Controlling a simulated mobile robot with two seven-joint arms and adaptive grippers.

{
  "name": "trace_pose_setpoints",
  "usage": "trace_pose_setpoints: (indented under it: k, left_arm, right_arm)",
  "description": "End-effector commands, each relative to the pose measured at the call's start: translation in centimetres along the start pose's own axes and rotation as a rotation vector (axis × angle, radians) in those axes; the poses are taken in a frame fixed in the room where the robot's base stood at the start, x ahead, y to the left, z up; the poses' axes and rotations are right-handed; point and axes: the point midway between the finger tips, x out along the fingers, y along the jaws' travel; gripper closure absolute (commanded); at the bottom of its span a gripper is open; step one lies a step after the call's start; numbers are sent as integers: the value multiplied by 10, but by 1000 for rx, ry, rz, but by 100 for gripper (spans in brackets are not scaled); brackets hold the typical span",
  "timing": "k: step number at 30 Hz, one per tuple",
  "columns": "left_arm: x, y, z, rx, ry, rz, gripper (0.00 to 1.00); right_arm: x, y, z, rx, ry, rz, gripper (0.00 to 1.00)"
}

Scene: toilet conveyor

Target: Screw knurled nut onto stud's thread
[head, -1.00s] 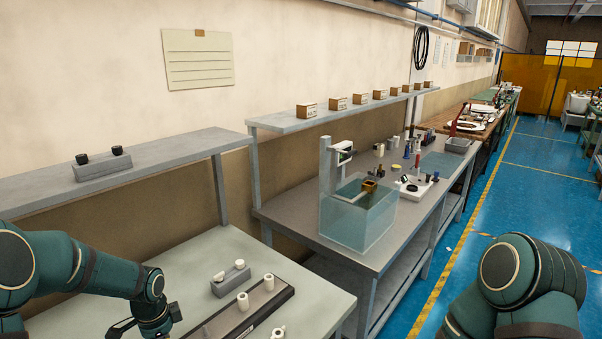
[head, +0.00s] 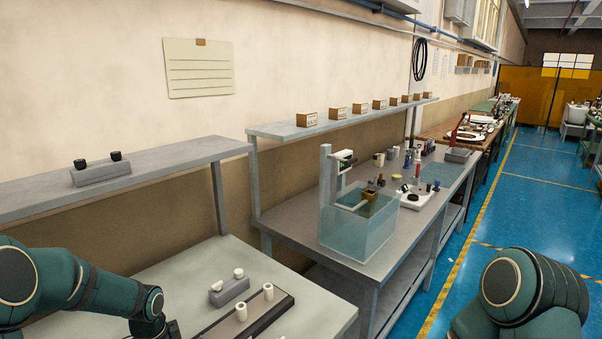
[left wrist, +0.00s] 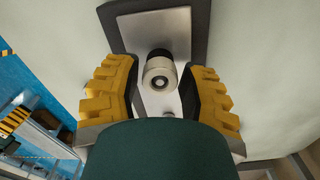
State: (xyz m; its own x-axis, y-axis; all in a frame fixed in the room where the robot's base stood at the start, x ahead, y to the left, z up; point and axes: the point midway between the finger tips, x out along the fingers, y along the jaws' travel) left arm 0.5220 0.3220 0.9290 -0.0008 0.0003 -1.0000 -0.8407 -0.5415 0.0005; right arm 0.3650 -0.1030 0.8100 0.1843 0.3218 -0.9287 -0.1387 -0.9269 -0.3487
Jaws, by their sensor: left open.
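In the left wrist view, a round light-metal piece (left wrist: 160,74) with a dark collar behind it stands on a grey plate (left wrist: 178,27). I cannot tell whether it is the knurled nut, the stud, or both together. My left gripper (left wrist: 163,78) is open, with its yellow-backed fingers on either side of this piece and gaps visible at both sides. In the head view, only part of the left gripper (head: 172,330) shows at the bottom edge, and its fingertips are cut off. My right gripper is out of view.
On the pale bench (head: 180,262), a grey block (head: 229,290) carries two white knobs. A dark rail (head: 262,317) holds white cylinders. A shelf (head: 40,194) runs above, with another block (head: 102,176) bearing black knobs. A glass tank (head: 350,232) stands on the neighbouring bench.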

Motion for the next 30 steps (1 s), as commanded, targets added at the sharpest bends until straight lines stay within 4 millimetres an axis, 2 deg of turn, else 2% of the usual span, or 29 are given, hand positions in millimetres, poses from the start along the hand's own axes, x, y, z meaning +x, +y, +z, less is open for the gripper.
trace_pose_setpoints:
  k: [2, 3, 6, 14, 24, 30]
  left_arm:
    - [0, 0, 0, 0, 0, 0, 59]
    - [0, 0, 0, 0, 0, 0, 67]
    - [0, 0, 0, 0, 0, 0, 100]
    - [-1, 0, 0, 22, 0, 1, 100]
    - [-1, 0, 0, 347, 1, 1, 100]
    - [0, 0, 0, 440, 0, 1, 100]
  right_arm:
    - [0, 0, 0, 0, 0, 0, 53]
    - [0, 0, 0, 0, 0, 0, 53]
    - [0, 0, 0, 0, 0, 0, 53]
    - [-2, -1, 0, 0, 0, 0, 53]
    - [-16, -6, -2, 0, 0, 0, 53]
    - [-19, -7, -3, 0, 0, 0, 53]
